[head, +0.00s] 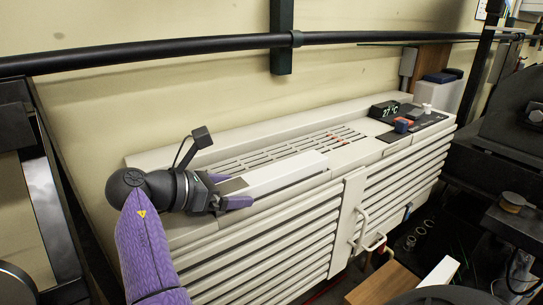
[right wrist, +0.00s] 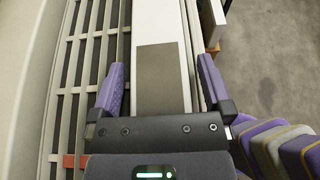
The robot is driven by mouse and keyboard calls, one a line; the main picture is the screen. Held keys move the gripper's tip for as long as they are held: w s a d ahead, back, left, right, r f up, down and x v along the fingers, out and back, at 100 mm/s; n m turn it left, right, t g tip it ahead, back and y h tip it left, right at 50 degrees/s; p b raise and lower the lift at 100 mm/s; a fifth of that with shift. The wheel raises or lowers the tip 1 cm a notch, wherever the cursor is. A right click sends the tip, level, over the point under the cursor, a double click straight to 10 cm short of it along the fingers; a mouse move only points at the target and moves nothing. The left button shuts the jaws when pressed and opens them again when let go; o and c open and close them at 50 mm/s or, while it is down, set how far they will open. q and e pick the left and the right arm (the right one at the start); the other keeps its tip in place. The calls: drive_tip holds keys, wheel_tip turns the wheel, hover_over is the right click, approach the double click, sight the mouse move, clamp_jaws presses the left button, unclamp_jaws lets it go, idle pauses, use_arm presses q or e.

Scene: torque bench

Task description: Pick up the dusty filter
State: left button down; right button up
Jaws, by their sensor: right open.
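A long white bar with a grey-brown patch near one end, which looks like the dusty filter (head: 285,173), lies along the top of the pale slatted unit. It also shows in the right wrist view (right wrist: 160,25), with the patch facing up. My right gripper (head: 229,190) is open at the patched end of the bar. In the right wrist view the purple fingers of my right gripper (right wrist: 162,66) stand on either side of the bar, with a gap on each side. I cannot tell how deep they reach. My left gripper is not in view.
The slatted unit (head: 270,246) stands against the wall, with a vent grille (head: 262,151) behind the bar. A black rail (head: 150,54) runs above. Handles (head: 364,226) stick out in front.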

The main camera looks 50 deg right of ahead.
clamp_jaws()
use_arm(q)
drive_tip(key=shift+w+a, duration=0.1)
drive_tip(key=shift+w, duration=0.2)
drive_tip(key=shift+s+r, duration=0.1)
use_arm(e)
drive_tip(key=shift+r, duration=0.15)
